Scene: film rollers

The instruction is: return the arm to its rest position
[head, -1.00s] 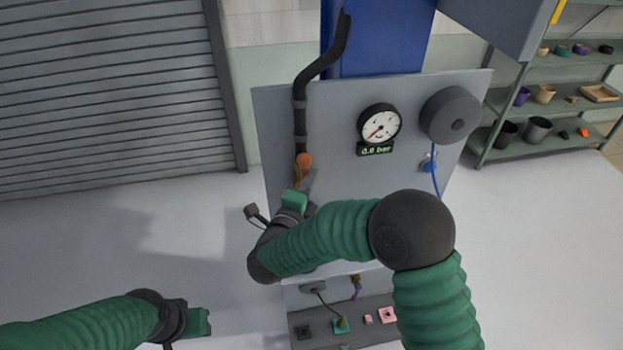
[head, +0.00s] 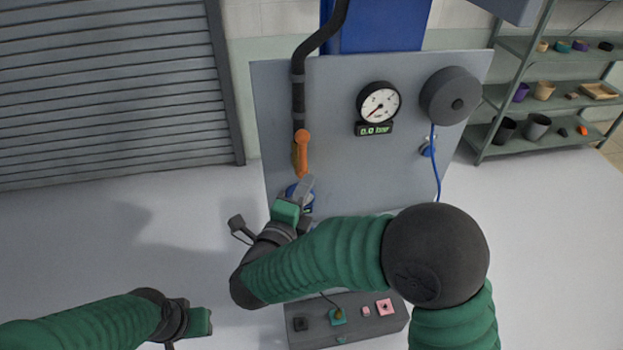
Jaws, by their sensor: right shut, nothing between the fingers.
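My right arm reaches in from the lower right across the front of the grey panel (head: 350,180). Its gripper (head: 307,185) is shut and empty, just below the orange handle (head: 301,153) at the end of the black pipe (head: 299,95). A small gap shows between gripper and handle. A blue part (head: 296,192) behind the gripper is mostly hidden. The handle points down. My left gripper (head: 202,322) is at the lower left, away from the panel; its fingers are too unclear to tell.
The round gauge (head: 379,102) has a display reading 0.0 bar. A dark grey reel (head: 450,95) with a blue cable (head: 435,165) is at the right of the panel. A control box (head: 383,328) with buttons lies below my right arm. Shelves (head: 550,88) stand at the far right. The left floor is clear.

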